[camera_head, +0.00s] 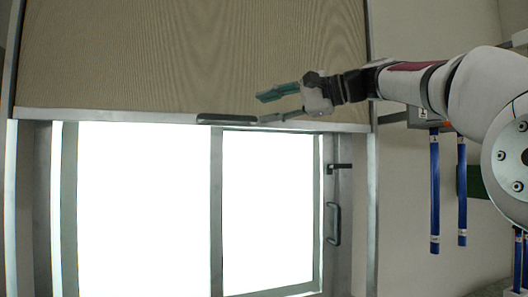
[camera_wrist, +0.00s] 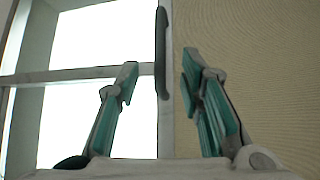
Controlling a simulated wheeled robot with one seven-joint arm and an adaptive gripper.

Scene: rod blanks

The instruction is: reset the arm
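My gripper (camera_head: 264,106) is at the end of my arm, which reaches in from the right in the head view. Its two teal-lined fingers are spread apart with nothing between them. In the wrist view the gripper (camera_wrist: 160,72) also shows its fingers apart. A dark bar handle (camera_head: 227,118) on the metal rail lies just beyond the fingertips in the head view. In the wrist view the handle (camera_wrist: 162,45) appears between and beyond the fingertips; I cannot tell whether they touch it.
A wood-grained panel (camera_head: 160,55) is above a bright window (camera_head: 140,200) with a metal frame. A dark window handle (camera_head: 333,223) is on the right frame. Blue rods (camera_head: 435,195) hang upright below my arm at the right. The space left of them looks free.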

